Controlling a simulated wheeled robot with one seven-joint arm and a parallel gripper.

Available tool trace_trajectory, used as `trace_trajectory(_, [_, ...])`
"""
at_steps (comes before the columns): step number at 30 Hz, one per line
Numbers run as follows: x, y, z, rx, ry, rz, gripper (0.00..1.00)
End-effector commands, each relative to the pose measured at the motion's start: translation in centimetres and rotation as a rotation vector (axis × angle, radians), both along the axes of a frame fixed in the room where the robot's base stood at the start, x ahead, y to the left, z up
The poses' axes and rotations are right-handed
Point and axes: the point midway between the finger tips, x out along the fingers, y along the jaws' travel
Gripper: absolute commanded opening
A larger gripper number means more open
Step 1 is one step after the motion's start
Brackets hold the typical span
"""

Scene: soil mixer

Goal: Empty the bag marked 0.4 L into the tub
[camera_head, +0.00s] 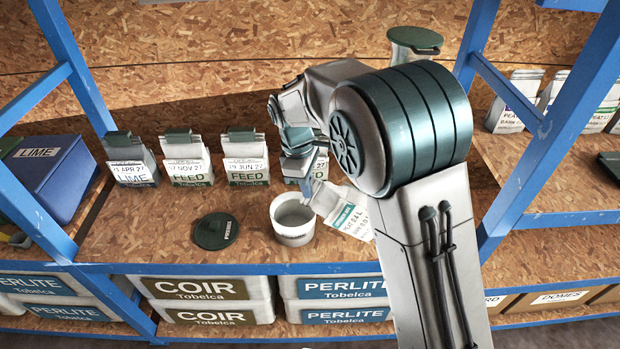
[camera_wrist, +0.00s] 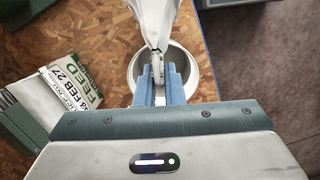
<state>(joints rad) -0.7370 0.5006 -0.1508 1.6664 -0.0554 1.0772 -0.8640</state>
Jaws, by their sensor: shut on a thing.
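The tub (camera_head: 293,236) is a small white round pot on the shelf board. Its rim also shows in the wrist view (camera_wrist: 207,84). A white bag with a green-banded label (camera_head: 347,214) hangs tilted just right of the tub, its narrow end close to the rim. Its label is tilted and small; it seems to end in "4 L". In the wrist view my gripper (camera_wrist: 158,84) is shut on the narrow end of this bag (camera_wrist: 156,22), above the tub. I see no falling material, and the tub's contents cannot be made out.
A dark green lid (camera_head: 214,231) lies left of the tub. Clipped bags marked LIME (camera_head: 131,160) and FEED (camera_head: 188,160), (camera_head: 246,158) stand behind, with another FEED bag (camera_wrist: 62,88) near my gripper. A blue LIME bin (camera_head: 50,180) and blue shelf posts (camera_head: 70,80) bound the left.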

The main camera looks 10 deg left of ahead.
Motion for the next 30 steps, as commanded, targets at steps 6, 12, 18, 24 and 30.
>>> trace_trajectory(6, [0.0, 0.8, -0.2, -0.112, 0.009, 0.004, 0.00])
trace_trajectory(12, [0.1, 1.1, -0.2, -0.168, 0.015, 0.002, 0.00])
trace_trajectory(18, [0.1, 1.4, -0.2, -0.226, 0.019, 0.002, 0.00])
trace_trajectory(24, [0.1, 1.8, -0.2, -0.288, 0.025, 0.002, 0.00])
trace_trajectory(30, [0.2, 2.3, -0.3, -0.352, 0.028, 0.002, 0.00])
